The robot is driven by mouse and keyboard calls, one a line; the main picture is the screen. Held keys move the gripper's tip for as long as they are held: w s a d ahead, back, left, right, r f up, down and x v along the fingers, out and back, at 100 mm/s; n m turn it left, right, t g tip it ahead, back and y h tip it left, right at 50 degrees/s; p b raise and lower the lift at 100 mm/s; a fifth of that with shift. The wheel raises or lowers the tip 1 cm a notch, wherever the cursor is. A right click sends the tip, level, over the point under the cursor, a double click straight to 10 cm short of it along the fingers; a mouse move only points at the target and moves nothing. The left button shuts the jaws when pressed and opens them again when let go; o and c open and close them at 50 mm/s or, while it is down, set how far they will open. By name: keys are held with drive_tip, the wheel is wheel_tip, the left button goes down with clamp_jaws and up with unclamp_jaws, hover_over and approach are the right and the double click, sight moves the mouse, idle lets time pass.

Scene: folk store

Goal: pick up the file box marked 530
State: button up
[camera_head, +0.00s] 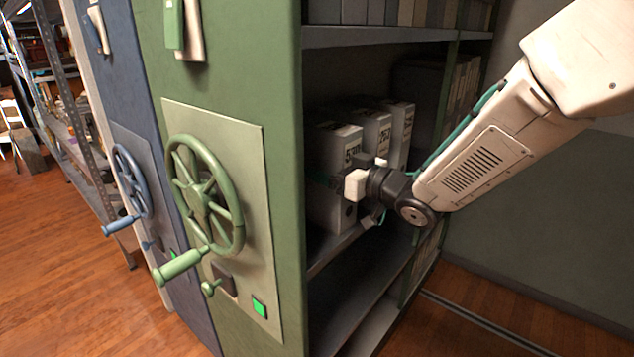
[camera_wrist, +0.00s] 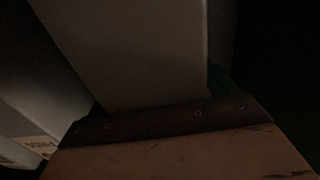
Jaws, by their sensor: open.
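Three pale file boxes stand upright in a row on the middle shelf in the head view. The nearest box (camera_head: 334,150) has a front label that seems to begin with 5, but I cannot read the whole number. The middle box (camera_head: 372,130) and the far box (camera_head: 402,122) also have labels too small to read surely. My gripper (camera_head: 350,186) is open at the front of the nearest box; its fingertips are partly hidden, and I cannot tell whether they touch it. In the dark wrist view, a pale box face (camera_wrist: 130,50) is very close, with part of a label (camera_wrist: 38,147) at lower left.
The green shelving unit's end panel (camera_head: 235,60) has a green handwheel (camera_head: 205,195) projecting left of the opening. The shelf above (camera_head: 380,37) holds more files. The lower shelf (camera_head: 355,290) looks empty. A grey wall (camera_head: 540,220) stands at right.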

clamp_jaws()
drive_tip(key=shift+w, duration=0.1)
drive_tip(key=shift+r, duration=0.15)
